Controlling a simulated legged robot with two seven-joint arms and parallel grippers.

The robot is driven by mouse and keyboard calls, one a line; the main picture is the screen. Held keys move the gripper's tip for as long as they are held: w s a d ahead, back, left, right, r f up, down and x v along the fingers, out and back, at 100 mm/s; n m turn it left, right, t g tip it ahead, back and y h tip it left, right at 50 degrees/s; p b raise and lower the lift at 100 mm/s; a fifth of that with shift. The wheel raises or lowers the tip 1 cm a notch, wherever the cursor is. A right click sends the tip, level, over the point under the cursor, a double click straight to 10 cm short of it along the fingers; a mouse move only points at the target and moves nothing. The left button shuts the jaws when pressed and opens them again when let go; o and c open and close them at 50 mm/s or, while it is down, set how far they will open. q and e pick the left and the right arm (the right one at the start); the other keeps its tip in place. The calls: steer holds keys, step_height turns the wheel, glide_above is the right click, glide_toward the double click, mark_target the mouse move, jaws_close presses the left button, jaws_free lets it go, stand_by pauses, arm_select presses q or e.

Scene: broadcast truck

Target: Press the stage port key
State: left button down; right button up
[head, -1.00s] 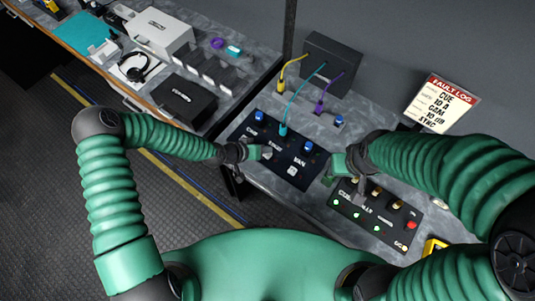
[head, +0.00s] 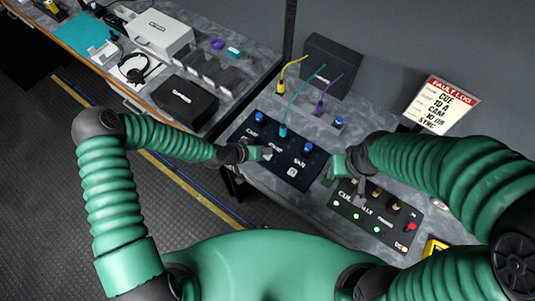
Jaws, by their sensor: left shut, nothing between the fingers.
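The black port panel (head: 262,174) lies on the grey bench, with the labels CAM, STAGE (partly covered) and VAN. Blue knobs or plugs stand along it, and a teal cable (head: 301,92) runs into its middle port. My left gripper (head: 266,153) is shut and empty, its tip at the STAGE section. The stage key is hidden or blends with the fingertips, so I cannot tell whether they touch it. The pale VAN key (head: 291,172) shows to the right. My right gripper (head: 358,198) is over the cue panel; its fingers are too unclear to read.
The cue panel (head: 392,236) has several lit green lights and a red button (head: 411,226). A dark box (head: 331,65) with yellow and purple cables stands behind. A fault log sign (head: 441,104) is at the right. A headset (head: 137,69) and cases lie on the left bench.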

arm_select(q)
steer(key=shift+f, duration=0.1)
stand_by(0.7)
steer(key=shift+f+b, duration=0.25)
steer(key=shift+b, duration=0.1)
steer(key=shift+f+b, duration=0.45)
steer(key=shift+f, duration=0.05)
stand_by(0.4)
steer(key=shift+s+r, duration=0.1)
steer(key=shift+r, duration=0.05)
steer(key=shift+r+p, duration=0.65)
steer(key=shift+r, duration=0.1)
step_height(320, 180, up, 5)
steer(key=p, duration=0.4)
stand_by(0.4)
